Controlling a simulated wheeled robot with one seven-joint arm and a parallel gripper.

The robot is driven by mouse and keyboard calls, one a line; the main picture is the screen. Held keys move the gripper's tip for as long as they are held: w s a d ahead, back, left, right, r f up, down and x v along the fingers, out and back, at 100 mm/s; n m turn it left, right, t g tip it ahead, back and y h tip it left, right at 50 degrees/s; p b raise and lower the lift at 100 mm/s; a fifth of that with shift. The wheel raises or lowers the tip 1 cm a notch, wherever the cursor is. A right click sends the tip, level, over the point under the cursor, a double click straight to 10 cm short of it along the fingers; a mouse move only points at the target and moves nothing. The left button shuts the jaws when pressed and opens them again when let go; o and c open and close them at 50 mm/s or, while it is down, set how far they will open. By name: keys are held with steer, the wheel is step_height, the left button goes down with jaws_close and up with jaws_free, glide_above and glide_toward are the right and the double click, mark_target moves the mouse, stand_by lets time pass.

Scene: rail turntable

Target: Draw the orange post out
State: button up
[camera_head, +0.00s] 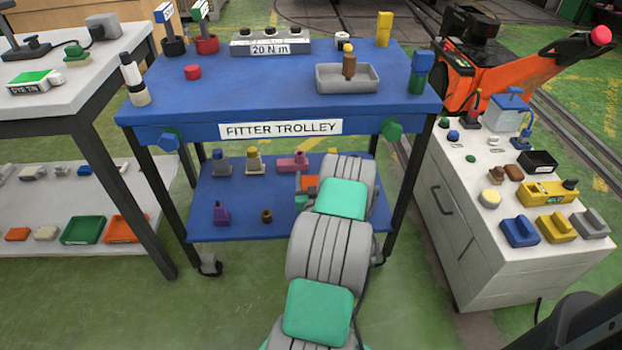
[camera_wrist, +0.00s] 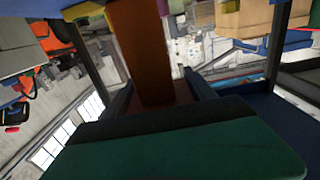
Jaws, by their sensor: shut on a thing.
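The orange post (camera_wrist: 148,50), brownish in shadow, stands between the two fingers of my gripper (camera_wrist: 160,96) in the wrist view. My gripper is shut on it. The post's far end runs out of the top of the picture, so what it sits in is hidden.
Several small pieces stand on the trolley's lower shelf (camera_head: 240,222), including a grey-and-yellow one (camera_head: 253,163), a pink one (camera_head: 293,162) and a purple one (camera_head: 221,213). The trolley top is above my wrist. A white cabinet (camera_head: 480,235) stands at right, a grey bench (camera_head: 75,95) at left.

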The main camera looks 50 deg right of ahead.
steer(key=shift+r+p, duration=1.1)
steer(key=shift+r, duration=0.85)
steer(key=shift+r+p, duration=1.85)
steer(key=shift+r, duration=0.75)
steer(key=shift+f, duration=0.1)
